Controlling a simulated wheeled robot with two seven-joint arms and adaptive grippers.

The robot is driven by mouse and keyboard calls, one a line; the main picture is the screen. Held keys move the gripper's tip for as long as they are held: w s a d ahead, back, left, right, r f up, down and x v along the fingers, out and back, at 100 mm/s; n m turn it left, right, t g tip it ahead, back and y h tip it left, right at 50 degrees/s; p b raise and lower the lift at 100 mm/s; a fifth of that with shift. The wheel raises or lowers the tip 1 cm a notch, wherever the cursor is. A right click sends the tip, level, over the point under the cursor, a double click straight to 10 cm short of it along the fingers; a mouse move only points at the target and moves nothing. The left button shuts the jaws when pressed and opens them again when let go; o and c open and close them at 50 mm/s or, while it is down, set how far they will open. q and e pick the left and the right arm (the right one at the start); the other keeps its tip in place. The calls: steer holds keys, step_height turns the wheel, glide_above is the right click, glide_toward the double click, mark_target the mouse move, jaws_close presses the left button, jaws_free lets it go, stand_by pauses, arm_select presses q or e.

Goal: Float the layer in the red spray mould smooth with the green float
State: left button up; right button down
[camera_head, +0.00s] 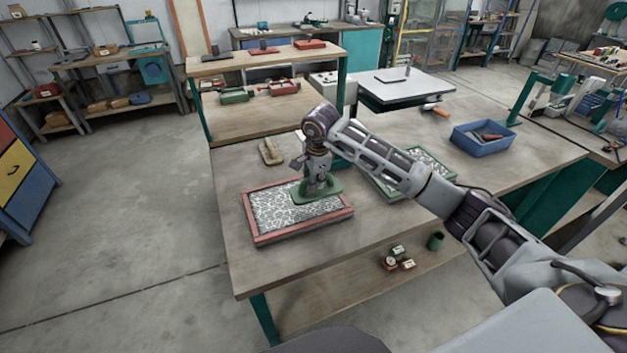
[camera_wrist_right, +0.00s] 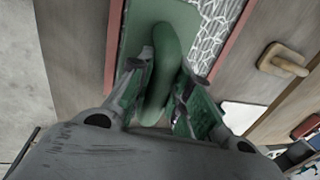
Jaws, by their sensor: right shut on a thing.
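The red spray mould (camera_head: 298,235) lies flat on the workbench, a shallow red frame filled with a grey-white patterned layer (camera_head: 275,212). The green float (camera_head: 330,192) is over the right back part of that layer; I cannot tell whether it touches it. My right gripper (camera_head: 318,184) comes from above and is shut on the float's handle. In the right wrist view the green handle (camera_wrist_right: 166,65) stands between the fingers, and a red mould side (camera_wrist_right: 232,42) and the white layer (camera_wrist_right: 218,22) show beside the float plate. My left gripper is not in view.
A second mould with a green frame (camera_head: 393,197) lies behind my right arm, partly hidden. A wooden float (camera_head: 270,153) lies behind the red mould. A blue bin (camera_head: 486,138) stands at the bench's right. Bare bench top lies in front of the mould.

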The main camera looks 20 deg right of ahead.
mark_target(313, 194)
steer(key=shift+f, duration=0.1)
stand_by(0.3)
steer(key=shift+f+b, duration=1.2)
steer(key=shift+f, duration=1.15)
steer(key=shift+f+b, duration=0.45)
steer(key=shift+f, duration=0.15)
steer(key=shift+f+b, duration=0.35)
steer(key=shift+f, duration=0.4)
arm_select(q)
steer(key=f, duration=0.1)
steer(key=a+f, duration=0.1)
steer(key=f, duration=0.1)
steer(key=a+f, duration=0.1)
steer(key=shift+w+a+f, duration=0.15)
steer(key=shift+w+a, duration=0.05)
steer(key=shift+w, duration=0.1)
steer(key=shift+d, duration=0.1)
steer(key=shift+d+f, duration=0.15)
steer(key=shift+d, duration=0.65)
arm_select(e)
steer(key=shift+f, duration=0.1)
